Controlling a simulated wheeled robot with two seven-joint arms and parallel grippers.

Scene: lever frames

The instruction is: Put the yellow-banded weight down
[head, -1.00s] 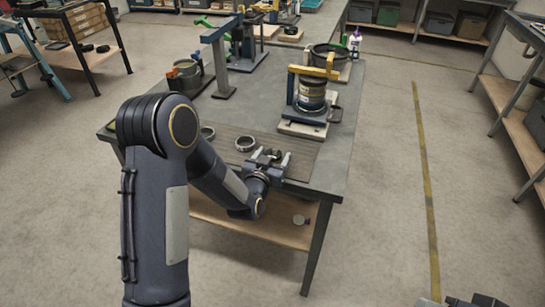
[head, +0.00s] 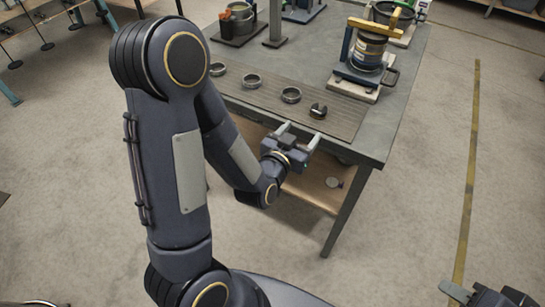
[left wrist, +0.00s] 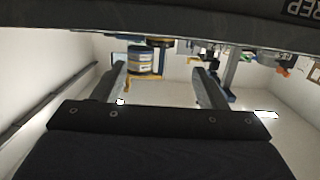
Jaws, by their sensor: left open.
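A small dark slotted weight (head: 318,111) stands on the ribbed mat (head: 338,113) near the table's front right corner. Its band is not clear in the head view; a small dark piece with a yellowish band (left wrist: 160,42) in the upside-down left wrist view looks like it. My left gripper (head: 299,135) is open and empty, just off the table's front edge, its fingers pointing towards the weight but apart from it. It also shows in the left wrist view (left wrist: 163,82) with nothing between its fingers. My right gripper (head: 497,297) shows only partly at the bottom right; its fingers are unclear.
A lower wooden shelf (head: 318,187) is under the table.

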